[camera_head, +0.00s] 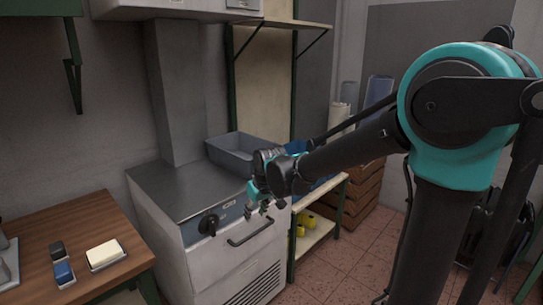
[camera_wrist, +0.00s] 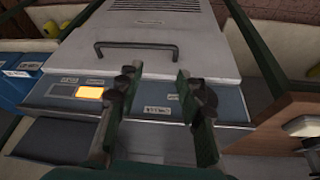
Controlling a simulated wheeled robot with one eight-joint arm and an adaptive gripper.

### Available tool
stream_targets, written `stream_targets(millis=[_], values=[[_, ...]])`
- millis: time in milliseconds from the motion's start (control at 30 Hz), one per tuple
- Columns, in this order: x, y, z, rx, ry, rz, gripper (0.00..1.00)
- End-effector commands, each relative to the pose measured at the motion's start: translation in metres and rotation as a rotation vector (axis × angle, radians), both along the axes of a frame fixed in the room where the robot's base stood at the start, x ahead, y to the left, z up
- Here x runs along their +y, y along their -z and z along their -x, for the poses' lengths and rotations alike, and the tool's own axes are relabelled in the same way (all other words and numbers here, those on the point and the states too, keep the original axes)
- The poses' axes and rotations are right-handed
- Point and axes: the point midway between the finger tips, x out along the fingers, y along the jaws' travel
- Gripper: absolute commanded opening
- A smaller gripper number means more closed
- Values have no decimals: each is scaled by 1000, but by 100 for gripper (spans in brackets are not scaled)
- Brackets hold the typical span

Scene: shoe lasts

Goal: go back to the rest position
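My gripper (camera_head: 262,206) is in front of the grey metal cabinet (camera_head: 160,185), near its handle and control panel. In the wrist view my gripper (camera_wrist: 155,92) shows two dark fingers apart, with nothing between them but the cabinet's panel behind. The gripper is open and empty. No shoe last can be made out in either view.
A grey tray (camera_head: 238,153) sits on the cabinet's back right. A wooden table (camera_head: 90,225) at left holds a pale block (camera_head: 105,253) and small dark and blue items. A shelf with yellow items (camera_head: 308,221) and stacked brown crates (camera_head: 362,197) stand right. Tiled floor (camera_head: 345,282) is open in front.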

Motion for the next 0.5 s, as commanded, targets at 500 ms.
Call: stream_targets(millis=[500], values=[[-264,76,126,18,557,-5,37]])
